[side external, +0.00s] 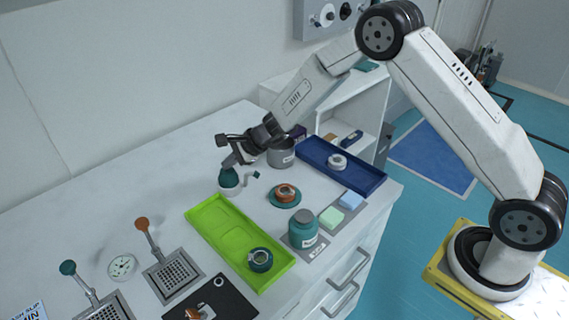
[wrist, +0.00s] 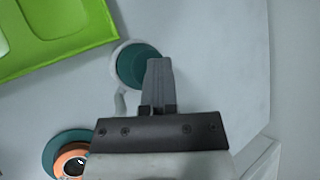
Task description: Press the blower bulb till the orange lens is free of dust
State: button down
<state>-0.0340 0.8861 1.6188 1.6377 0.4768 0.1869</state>
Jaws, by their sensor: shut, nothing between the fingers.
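The blower bulb (side external: 229,178) is teal and sits in a white holder on the white table. In the wrist view the teal bulb (wrist: 136,66) shows beside my fingers, with a pale spout on the side toward the lens. The orange lens (side external: 286,191) rests on a round teal dish (side external: 284,203); the lens (wrist: 72,160) is partly cut off at the lower left of the wrist view. Dust on it is too small to tell. My gripper (side external: 232,163) is shut and empty, fingertips over the bulb; the wrist view also shows the closed fingers (wrist: 158,66). Whether they touch it is unclear.
A lime green tray (side external: 213,222) holding a dark ring part lies in front of the bulb. A teal jar (side external: 303,230), a grey pot (side external: 281,154) and a blue tray (side external: 315,153) stand around the lens. Clear table lies left of the bulb.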

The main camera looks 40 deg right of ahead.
aim_at(231, 170)
jog(key=shift+r, duration=1.3)
jog(key=shift+r, duration=2.5)
jog(key=s+d+n+g+h, duration=0.1)
jog(key=s+d+n+h, duration=0.1)
jog(key=s+n, duration=0.4)
jog(key=s+d+n+g+h, duration=0.1)
jog(key=s+d+n, duration=0.3)
jog(key=s, duration=1)
jog(key=s+d+n+g+h, duration=0.2)
jog(key=s+d+n+h, duration=0.1)
jog(key=s+n, duration=0.5)
jog(key=shift+s+d+n, duration=0.3)
jog(key=shift+s+d, duration=0.25)
jog(key=shift+s, duration=0.65)
